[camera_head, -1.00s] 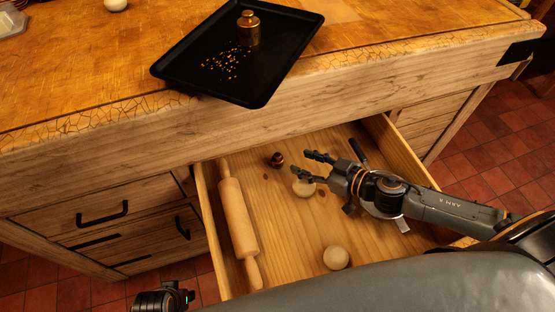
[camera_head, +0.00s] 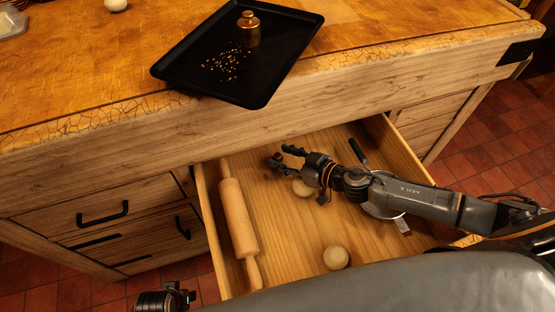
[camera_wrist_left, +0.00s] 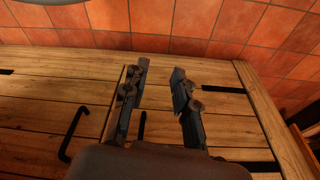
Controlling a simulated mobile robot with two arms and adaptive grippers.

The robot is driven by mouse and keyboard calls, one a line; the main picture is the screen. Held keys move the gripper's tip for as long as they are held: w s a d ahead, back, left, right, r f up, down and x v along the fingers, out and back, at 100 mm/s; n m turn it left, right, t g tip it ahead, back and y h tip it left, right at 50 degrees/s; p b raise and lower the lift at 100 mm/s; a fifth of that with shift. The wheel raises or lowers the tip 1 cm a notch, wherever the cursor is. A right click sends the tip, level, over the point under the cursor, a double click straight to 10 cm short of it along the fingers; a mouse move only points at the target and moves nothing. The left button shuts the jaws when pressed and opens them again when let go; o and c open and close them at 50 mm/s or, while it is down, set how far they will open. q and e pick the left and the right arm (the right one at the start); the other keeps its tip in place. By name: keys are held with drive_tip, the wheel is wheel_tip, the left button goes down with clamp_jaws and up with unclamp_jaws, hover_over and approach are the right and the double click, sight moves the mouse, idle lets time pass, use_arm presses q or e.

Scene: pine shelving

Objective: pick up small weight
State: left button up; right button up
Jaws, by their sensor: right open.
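The small weight (camera_head: 279,156), a dark brass piece, is in the open drawer near its back. My right gripper (camera_head: 282,157) is open, with its fingers on either side of the weight and hiding most of it. I cannot tell whether they touch it. A larger brass weight (camera_head: 249,30) stands upright on a black tray (camera_head: 190,75) on the counter. My left gripper (camera_wrist_left: 160,72) has its fingers apart and empty in the left wrist view, in front of wooden cabinet fronts.
The drawer (camera_head: 290,245) also holds a rolling pin (camera_head: 238,220) on its left, a pale ball (camera_head: 336,257) near the front and another pale ball (camera_head: 303,188) beside my right gripper. A dark-handled tool lies partly under my right arm. Small grains (camera_head: 222,66) lie on the tray.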

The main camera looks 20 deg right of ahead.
clamp_jaws()
drive_tip(key=shift+r, duration=0.2)
